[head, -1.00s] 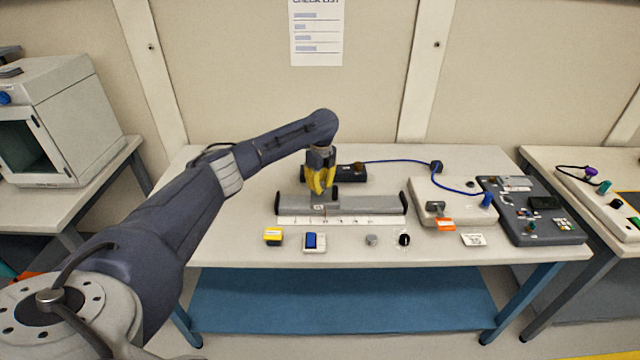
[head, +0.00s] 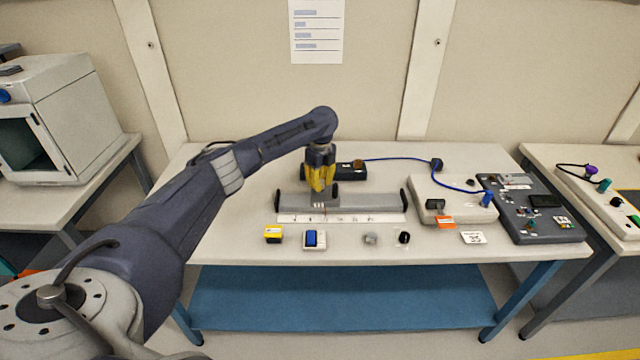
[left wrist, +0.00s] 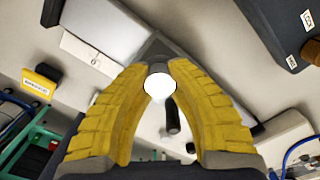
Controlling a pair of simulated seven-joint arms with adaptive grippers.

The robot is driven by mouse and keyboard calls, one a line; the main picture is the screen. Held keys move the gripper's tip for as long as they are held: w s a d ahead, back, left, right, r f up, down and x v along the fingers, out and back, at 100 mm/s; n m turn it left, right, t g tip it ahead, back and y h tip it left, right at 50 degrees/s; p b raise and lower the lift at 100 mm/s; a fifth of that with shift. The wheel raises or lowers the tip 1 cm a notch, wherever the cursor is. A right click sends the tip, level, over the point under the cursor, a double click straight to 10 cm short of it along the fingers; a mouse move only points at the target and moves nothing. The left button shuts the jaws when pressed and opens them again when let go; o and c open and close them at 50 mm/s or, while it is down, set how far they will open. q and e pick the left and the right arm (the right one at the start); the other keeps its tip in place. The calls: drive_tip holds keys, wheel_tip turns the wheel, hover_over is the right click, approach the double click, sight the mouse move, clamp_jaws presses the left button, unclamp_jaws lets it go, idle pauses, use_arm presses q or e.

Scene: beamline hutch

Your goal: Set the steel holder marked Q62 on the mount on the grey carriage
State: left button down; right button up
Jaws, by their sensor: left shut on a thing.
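My left gripper (head: 320,188) is low over the grey carriage (head: 322,201) on the rail. In the left wrist view its yellow fingers (left wrist: 158,88) are shut on a small steel holder (left wrist: 158,67) with a bright round top. No Q62 mark can be read on it. The carriage (left wrist: 160,47) shows as a grey block behind the holder, with a dark knob close by. The mount is hidden under the fingers and holder, so I cannot tell whether the holder touches it. My right gripper is not in view.
A white scale strip lies before the rail (head: 375,203). Along the front stand a yellow block (head: 273,235), a blue-topped piece (head: 315,239), a grey cylinder (head: 371,238) and a black knob (head: 404,237). A beige box (head: 465,205) and dark panel (head: 560,232) stand at the right.

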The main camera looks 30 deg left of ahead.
use_arm(q)
drive_tip(key=shift+f, duration=0.55)
idle(0.4)
drive_tip(key=c, duration=1.3)
unclamp_jaws()
